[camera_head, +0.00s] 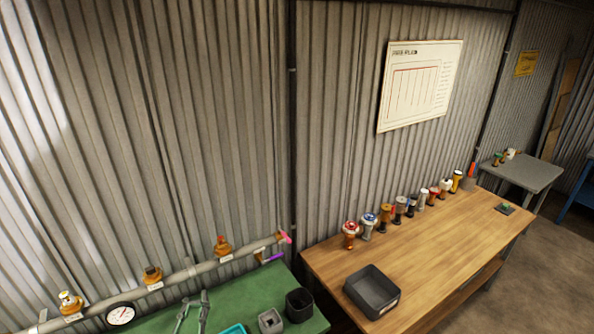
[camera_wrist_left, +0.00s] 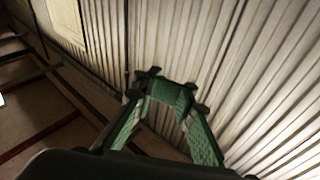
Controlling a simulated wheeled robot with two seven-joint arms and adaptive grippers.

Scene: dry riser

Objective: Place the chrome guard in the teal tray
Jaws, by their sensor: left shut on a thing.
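The teal tray (camera_head: 235,329) shows only in part, cut off by the bottom edge of the head view, on the green bench. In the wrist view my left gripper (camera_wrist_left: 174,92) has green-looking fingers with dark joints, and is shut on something. A short green-looking piece spans the fingertips, but I cannot make out what it is. I cannot pick out the chrome guard with certainty. Two slim grey-green prongs (camera_head: 203,312) stand at the bottom of the head view; I cannot tell whether they are my fingers. My right gripper is not in view.
Beside the tray on the green bench (camera_head: 155,324) are a grey square holder (camera_head: 271,321) and a black cup (camera_head: 299,304). A pipe with valves and a gauge (camera_head: 121,314) runs behind. The wooden table (camera_head: 440,230) holds a dark bin (camera_head: 373,291) and a row of several nozzles.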

